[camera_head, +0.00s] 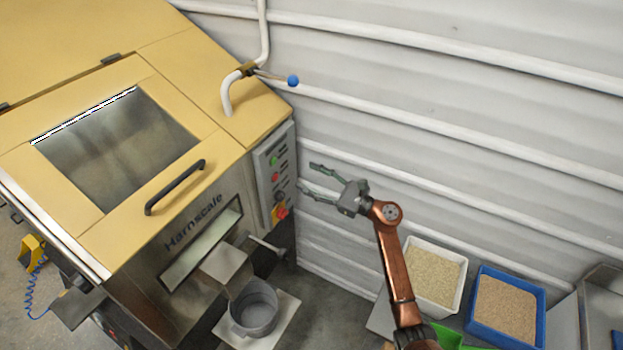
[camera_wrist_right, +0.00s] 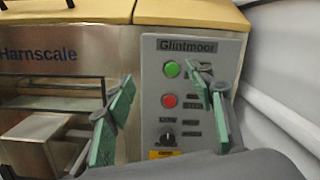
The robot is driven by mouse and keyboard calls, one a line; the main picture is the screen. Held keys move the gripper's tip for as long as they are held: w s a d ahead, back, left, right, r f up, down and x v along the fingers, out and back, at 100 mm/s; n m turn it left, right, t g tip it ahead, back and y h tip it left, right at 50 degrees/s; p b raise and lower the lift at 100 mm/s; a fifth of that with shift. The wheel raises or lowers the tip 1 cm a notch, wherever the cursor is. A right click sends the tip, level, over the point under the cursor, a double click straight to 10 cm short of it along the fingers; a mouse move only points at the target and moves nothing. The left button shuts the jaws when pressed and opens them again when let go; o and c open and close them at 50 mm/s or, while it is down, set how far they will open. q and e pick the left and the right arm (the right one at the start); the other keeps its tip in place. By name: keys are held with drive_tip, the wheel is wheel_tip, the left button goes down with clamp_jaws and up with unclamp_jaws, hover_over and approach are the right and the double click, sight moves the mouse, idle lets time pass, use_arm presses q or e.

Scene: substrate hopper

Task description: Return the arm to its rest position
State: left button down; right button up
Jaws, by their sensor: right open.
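My right gripper (camera_head: 311,180) is open and empty. It is raised in front of the machine's control panel (camera_head: 272,172), apart from it, at the end of my copper-coloured arm (camera_head: 395,265). In the right wrist view the two green-padded fingers of the gripper (camera_wrist_right: 165,120) stand wide apart. Between and behind them is the grey control panel (camera_wrist_right: 188,75), with a green button (camera_wrist_right: 172,69), a red button (camera_wrist_right: 169,101) and a black knob (camera_wrist_right: 167,139). My left gripper is not in view.
The yellow-topped hopper machine (camera_head: 245,120) fills the left. A grey pot (camera_head: 253,310) stands below its chute. A white bin (camera_head: 462,290) and a blue bin (camera_head: 540,305) of grain-like material stand at the lower right. A corrugated wall (camera_head: 450,110) runs behind.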

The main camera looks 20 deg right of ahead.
drive_tip(key=shift+w+a, duration=0.15)
drive_tip(key=shift+a, duration=0.1)
